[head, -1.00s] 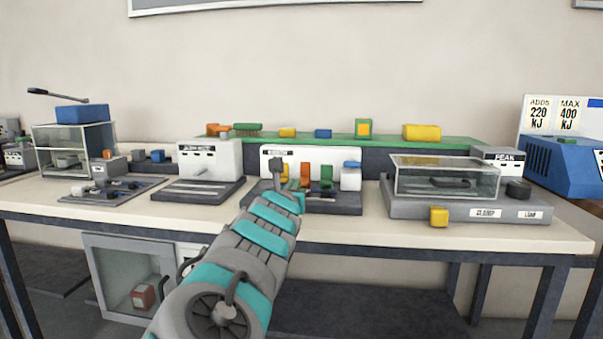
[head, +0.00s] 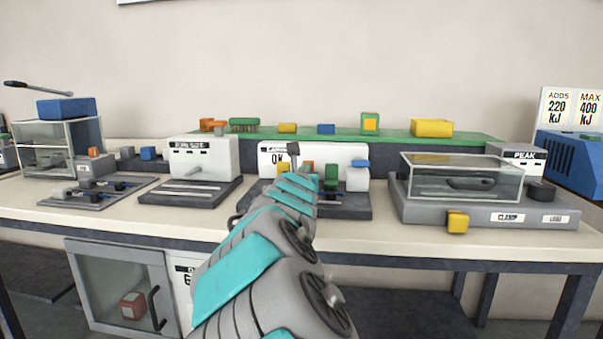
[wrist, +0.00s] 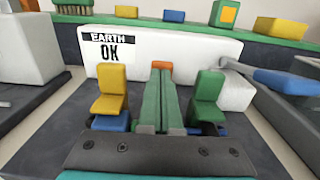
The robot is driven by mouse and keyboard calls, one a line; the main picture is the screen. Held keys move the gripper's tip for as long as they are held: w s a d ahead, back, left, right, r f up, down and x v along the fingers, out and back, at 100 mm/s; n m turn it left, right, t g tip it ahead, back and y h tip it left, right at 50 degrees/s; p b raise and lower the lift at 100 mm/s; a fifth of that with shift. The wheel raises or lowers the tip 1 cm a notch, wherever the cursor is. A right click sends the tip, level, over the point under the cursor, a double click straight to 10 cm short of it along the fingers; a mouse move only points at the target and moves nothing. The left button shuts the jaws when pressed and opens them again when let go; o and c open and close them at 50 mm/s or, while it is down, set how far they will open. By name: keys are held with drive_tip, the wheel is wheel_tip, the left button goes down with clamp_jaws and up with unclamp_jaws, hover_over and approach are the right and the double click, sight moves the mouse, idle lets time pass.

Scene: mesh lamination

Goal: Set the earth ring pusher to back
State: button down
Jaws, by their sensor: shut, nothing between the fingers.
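The earth unit (wrist: 165,50) is a white housing on a dark base, its display reading "EARTH OK"; it also shows in the head view (head: 340,152). In front stand a yellow upright piece (wrist: 110,90) at left and a green one (wrist: 208,90) at right, with blue parts low down. An orange piece (wrist: 162,66) shows between them, mostly hidden by my fingers. I cannot tell which piece is the ring pusher. My gripper (wrist: 165,80) is shut and empty, fingers pointing between the yellow and green pieces; contact is unclear.
A clear-covered clamp unit (head: 470,212) with a yellow block (head: 457,222) stands to the right. A green shelf (head: 390,133) with coloured blocks runs behind.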

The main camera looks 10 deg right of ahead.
sight(308, 161)
drive_tip(key=shift+w+d, duration=0.1)
drive_tip(key=shift+w, duration=0.05)
drive_tip(key=p+x, duration=0.1)
drive_tip(key=x, duration=0.5)
drive_tip(key=shift+w+r+p, duration=0.1)
drive_tip(key=shift+w+p, duration=0.1)
drive_tip(key=shift+p, duration=0.2)
drive_tip(key=shift+r, duration=0.15)
drive_tip(key=shift+s, duration=0.15)
drive_tip(key=shift+s, duration=0.25)
drive_tip(key=b+v, duration=0.1)
drive_tip(key=v, duration=0.3)
drive_tip(key=b+v, duration=0.1)
drive_tip(key=v, duration=0.3)
drive_tip(key=b+v, duration=0.2)
drive_tip(key=v, duration=0.3)
drive_tip(key=shift+f, duration=0.25)
drive_tip(key=shift+s, duration=0.15)
